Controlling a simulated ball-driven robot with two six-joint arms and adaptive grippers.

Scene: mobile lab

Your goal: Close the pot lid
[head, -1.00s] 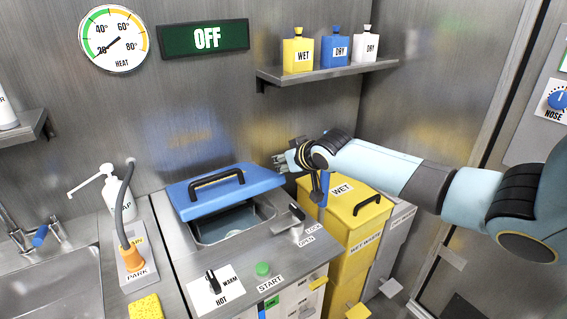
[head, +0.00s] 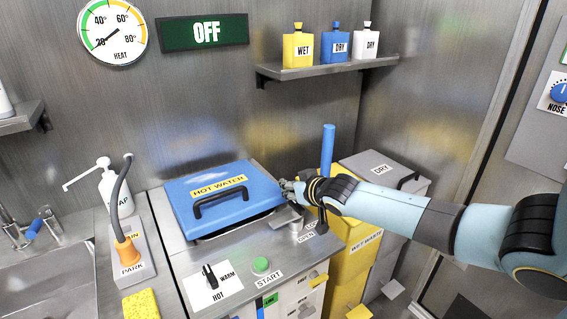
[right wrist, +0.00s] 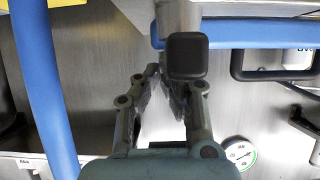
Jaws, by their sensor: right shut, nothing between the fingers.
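The blue pot lid (head: 215,205), labelled HOT WATER, has a black handle and lies low over the pot in the steel counter. A dark gap shows under its front edge, so I cannot tell if it is fully seated. My right gripper (head: 288,188) is shut and empty at the lid's right edge; I cannot tell if it touches. In the right wrist view its fingertips (right wrist: 160,80) come together close below the blue lid edge (right wrist: 240,33). The pot's opening is hidden. My left gripper is not in view.
A metal lever (head: 290,217) sits by the OPEN label at the pot's right front. A blue rod (head: 328,150) stands upright behind my right wrist. Yellow and grey bins stand right of the counter. A soap bottle (head: 112,188) and hose stand left.

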